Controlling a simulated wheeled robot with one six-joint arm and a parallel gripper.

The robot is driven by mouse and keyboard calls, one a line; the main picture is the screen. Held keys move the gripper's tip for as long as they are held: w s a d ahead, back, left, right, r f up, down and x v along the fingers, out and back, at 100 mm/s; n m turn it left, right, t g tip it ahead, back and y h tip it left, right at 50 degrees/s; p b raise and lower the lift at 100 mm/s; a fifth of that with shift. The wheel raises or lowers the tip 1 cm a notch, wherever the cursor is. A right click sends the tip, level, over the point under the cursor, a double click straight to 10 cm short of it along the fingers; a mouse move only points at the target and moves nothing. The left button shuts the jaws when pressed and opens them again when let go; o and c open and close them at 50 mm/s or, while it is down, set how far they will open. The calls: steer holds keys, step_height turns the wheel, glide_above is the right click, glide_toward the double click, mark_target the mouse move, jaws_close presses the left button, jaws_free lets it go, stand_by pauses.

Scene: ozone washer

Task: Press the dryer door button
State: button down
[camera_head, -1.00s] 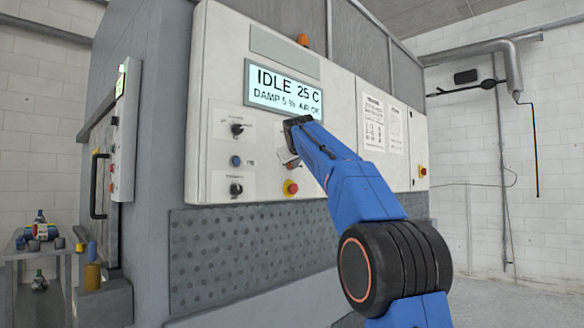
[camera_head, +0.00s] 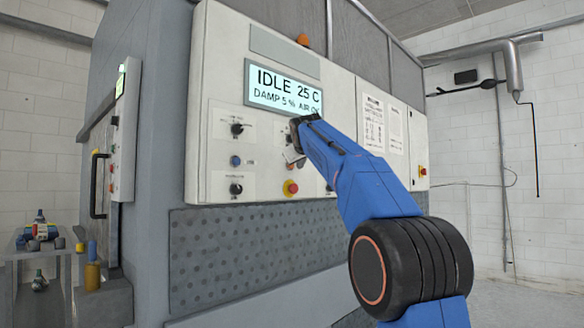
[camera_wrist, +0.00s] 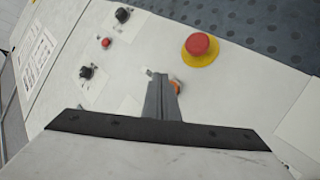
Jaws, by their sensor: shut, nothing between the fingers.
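My gripper (camera_head: 292,157) is in front of the white control panel (camera_head: 222,60), below the display (camera_head: 284,87). In the wrist view my gripper (camera_wrist: 162,78) is shut and empty, with its fingers pointing at the panel. A small orange button (camera_wrist: 177,86) shows right beside the fingertips, partly hidden by them. I cannot tell whether they touch the panel or the button. No label that I can read names the dryer door button. The display reads "IDLE 25 C".
A red emergency stop (camera_head: 290,188) on a yellow collar sits just below my gripper; it also shows in the wrist view (camera_wrist: 201,45). Black knobs (camera_head: 237,129) and a blue button (camera_head: 235,161) are to the left. A door handle (camera_head: 97,186) is farther left.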

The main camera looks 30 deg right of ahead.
steer(key=shift+s+d, duration=0.25)
steer(key=shift+s, duration=0.4)
steer(key=shift+s+d, duration=0.2)
steer(key=shift+s, duration=0.5)
steer(key=shift+s+d, duration=0.25)
steer(key=shift+s, duration=0.4)
steer(key=shift+a, duration=0.1)
steer(key=s+a+f+g+y, duration=0.2)
steer(key=s+a+f, duration=0.5)
steer(key=s+f, duration=0.6)
steer(key=s+a+f+g+y, duration=0.2)
steer(key=s+a+f, duration=0.5)
steer(key=s+f, duration=0.55)
steer(key=s+a+f+g+y, duration=0.1)
steer(key=s+a+f+g, duration=0.1)
steer(key=s+f, duration=1)
steer(key=s+a+f+g, duration=0.2)
steer(key=s+a+f, duration=0.3)
steer(key=s+f, duration=0.7)
step_height(320, 180, down, 8)
steer(key=shift+s+a+f+m+g+y, duration=0.15)
steer(key=shift+s+a+m+g+y, duration=0.15)
steer(key=shift+m+y, duration=0.1)
